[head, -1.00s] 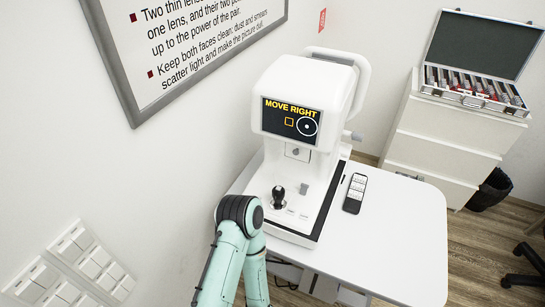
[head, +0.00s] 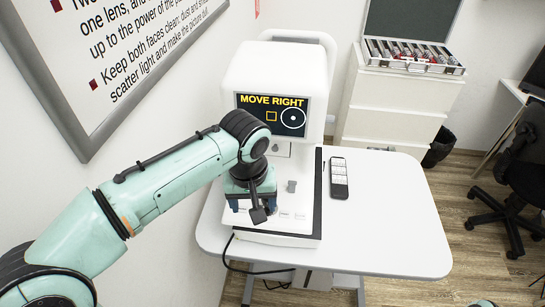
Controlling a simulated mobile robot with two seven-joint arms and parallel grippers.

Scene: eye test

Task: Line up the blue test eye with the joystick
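The white eye-test machine (head: 275,68) stands on the white table. Its screen (head: 272,117) reads MOVE RIGHT and shows a yellow square left of a white circle with a dot. No blue test eye shows. My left gripper (head: 252,205) points down over the machine's base, where the joystick stood in the earlier view. Its two fingers look spread, one on each side. The joystick is hidden behind my gripper, and I cannot tell whether the fingers touch it. My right gripper is out of view.
A black remote (head: 339,178) lies on the white table (head: 390,225) right of the machine. The table's right part is clear. An open lens case (head: 415,60) sits on a white cabinet (head: 393,112) behind. A black chair (head: 515,195) stands at right.

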